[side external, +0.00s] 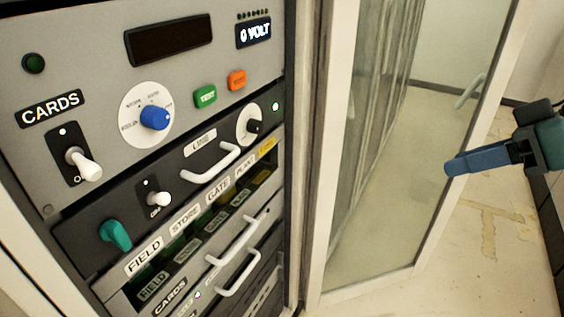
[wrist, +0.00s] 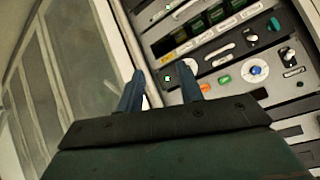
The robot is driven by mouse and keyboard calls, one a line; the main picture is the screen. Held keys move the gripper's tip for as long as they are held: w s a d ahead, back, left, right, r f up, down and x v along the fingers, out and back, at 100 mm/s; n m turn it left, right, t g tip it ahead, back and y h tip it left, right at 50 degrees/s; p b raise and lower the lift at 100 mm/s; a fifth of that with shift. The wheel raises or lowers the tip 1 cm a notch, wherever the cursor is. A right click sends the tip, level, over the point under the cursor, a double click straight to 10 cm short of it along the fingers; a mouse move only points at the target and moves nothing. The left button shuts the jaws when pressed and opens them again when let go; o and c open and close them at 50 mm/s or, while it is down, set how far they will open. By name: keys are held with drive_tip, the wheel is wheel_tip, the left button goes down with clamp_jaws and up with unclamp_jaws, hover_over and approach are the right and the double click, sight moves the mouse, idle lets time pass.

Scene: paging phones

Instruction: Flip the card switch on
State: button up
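The card switch (side external: 83,165) is a white toggle on a black plate below the CARDS label (side external: 50,108), at the left of the grey panel in the side external view. Its lever points down and outward, near an O mark at the plate's bottom. In the wrist view the panel appears inverted, and a white toggle that looks like the card switch (wrist: 290,57) is at the right. My gripper (side external: 452,167) is far right of the panel, in front of the glass door. In the wrist view my gripper (wrist: 161,85) has its two blue fingers apart with nothing between them.
Beside the switch are a blue knob (side external: 155,117), a green button (side external: 205,95) and an orange button (side external: 237,80). Below are a smaller white toggle (side external: 158,198), a green knob (side external: 116,235) and protruding white handles (side external: 210,162). A framed glass door (side external: 395,150) stands right of the rack.

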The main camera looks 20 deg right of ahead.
drive_tip(key=w+a+r+n+y, duration=0.2)
drive_tip(key=a+y, duration=0.3)
drive_tip(key=a, duration=0.9)
drive_tip(key=m+g+y, duration=0.1)
drive_tip(key=g+y, duration=0.2)
drive_tip(key=y, duration=0.3)
approach(99, 173)
drive_tip(key=v, duration=0.5)
drive_tip(key=shift+w+a, duration=0.1)
drive_tip(key=shift+a, duration=0.05)
drive_tip(key=shift+a, duration=0.1)
drive_tip(key=shift+x, duration=6.75)
drive_tip(key=shift+c, duration=0.3)
clamp_jaws()
